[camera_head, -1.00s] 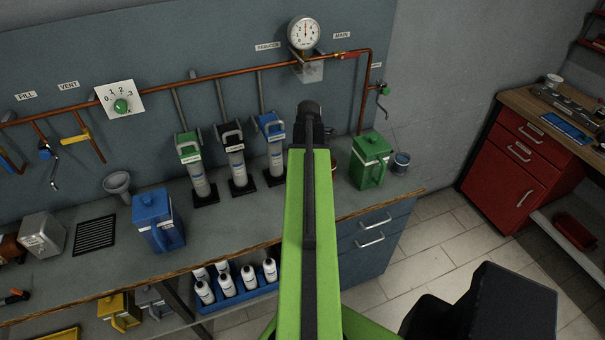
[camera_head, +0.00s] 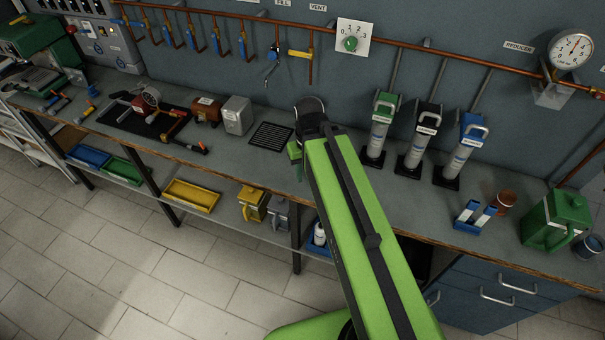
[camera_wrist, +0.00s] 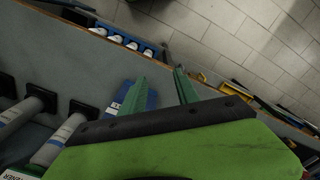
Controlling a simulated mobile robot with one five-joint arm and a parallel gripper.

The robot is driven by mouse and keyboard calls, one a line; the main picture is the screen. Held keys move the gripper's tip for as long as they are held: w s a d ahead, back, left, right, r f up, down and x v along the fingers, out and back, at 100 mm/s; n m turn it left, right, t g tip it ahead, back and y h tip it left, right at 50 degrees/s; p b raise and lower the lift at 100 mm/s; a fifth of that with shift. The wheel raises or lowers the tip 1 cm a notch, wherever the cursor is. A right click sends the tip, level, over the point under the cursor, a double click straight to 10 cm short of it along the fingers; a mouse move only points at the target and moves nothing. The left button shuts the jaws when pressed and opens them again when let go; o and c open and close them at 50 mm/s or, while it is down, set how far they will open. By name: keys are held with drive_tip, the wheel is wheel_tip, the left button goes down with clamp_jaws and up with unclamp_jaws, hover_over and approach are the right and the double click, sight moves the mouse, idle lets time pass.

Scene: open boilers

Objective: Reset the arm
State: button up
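My green arm (camera_head: 365,230) reaches up and left over the workbench in the head view. My gripper (camera_wrist: 160,80) shows two green fingers standing apart in the wrist view, with nothing between them. In the head view only a small green part of the gripper (camera_head: 297,158) shows beside the dark wrist, near the black drain grille (camera_head: 271,135). In the wrist view a blue object (camera_wrist: 128,98) lies behind the left finger, partly covered by it. The arm hides part of the bench top in the head view.
Three filter cylinders (camera_head: 418,148) stand on the bench right of the arm. A blue-and-white holder (camera_head: 474,216), a brown cup (camera_head: 505,200) and a green jug (camera_head: 556,220) stand farther right. Copper pipes and a gauge (camera_head: 570,50) line the wall. The tiled floor (camera_head: 150,260) is clear.

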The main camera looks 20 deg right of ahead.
drive_tip(key=shift+s+a, duration=0.1)
drive_tip(key=shift+a, duration=0.95)
wheel_tip(320, 180, down, 10)
drive_tip(key=b, duration=0.9)
drive_tip(key=shift+r+b, duration=0.25)
drive_tip(key=shift+b, duration=0.05)
drive_tip(key=shift+o, duration=0.3)
drive_tip(key=shift+d+r+p, duration=0.1)
drive_tip(key=shift+r+p, duration=0.3)
